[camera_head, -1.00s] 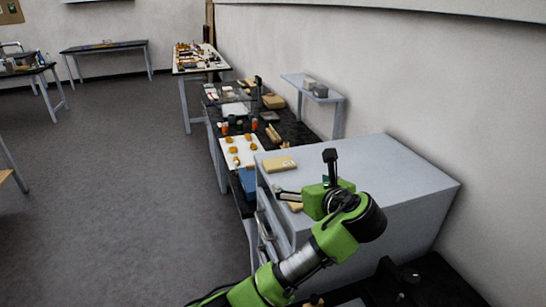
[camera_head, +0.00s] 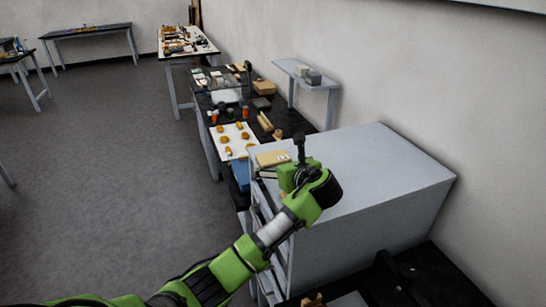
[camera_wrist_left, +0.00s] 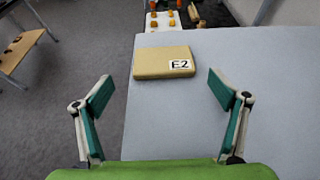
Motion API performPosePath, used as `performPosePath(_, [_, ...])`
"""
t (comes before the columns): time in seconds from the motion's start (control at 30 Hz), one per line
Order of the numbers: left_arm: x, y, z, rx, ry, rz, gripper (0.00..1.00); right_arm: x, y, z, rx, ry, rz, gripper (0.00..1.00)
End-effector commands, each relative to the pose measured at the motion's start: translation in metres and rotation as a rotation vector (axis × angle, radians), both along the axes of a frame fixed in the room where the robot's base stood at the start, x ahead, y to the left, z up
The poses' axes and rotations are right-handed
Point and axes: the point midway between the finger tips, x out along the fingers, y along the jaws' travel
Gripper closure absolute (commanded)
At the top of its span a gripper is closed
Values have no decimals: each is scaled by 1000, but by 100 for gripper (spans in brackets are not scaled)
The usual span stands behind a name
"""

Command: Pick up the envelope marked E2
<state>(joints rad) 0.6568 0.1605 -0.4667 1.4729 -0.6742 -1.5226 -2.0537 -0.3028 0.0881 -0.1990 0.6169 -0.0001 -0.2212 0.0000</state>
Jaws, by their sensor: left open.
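The envelope marked E2 (camera_wrist_left: 160,64) is a tan, thick flat packet with a white label at its right end. It lies flat on the grey cabinet top (camera_wrist_left: 190,130), near the left edge. It also shows in the head view (camera_head: 271,158), just beyond my left gripper (camera_head: 270,173), whose fingers are partly hidden there by its own wrist. In the left wrist view my left gripper (camera_wrist_left: 160,92) is open and empty, its teal-padded fingers either side of the envelope's near side. The envelope is ahead of the fingertips, not touched. My right gripper is out of view.
Beyond the cabinet a black bench (camera_head: 290,122) holds a white board (camera_head: 233,150) with several orange pieces, a blue box (camera_head: 240,174) and small items. The rest of the cabinet top is clear.

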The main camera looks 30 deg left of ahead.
Motion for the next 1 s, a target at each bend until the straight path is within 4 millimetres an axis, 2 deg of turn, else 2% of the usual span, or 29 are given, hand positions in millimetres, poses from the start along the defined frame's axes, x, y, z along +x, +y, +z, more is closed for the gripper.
performPosePath(0.2, [21,15,-2,1,2,2,11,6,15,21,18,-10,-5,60])
performPosePath(0.4, [33,28,-12,0,0,1,11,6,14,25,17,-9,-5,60])
performPosePath(0.67, [34,30,-14,-1,-1,0,11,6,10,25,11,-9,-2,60])
performPosePath(0.7, [34,30,-14,-1,-1,0,14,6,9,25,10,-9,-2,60])
performPosePath(0.83, [34,30,-14,-1,-1,0,46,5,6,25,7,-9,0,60])
performPosePath(1.0, [34,30,-14,-1,-1,0,46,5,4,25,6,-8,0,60])
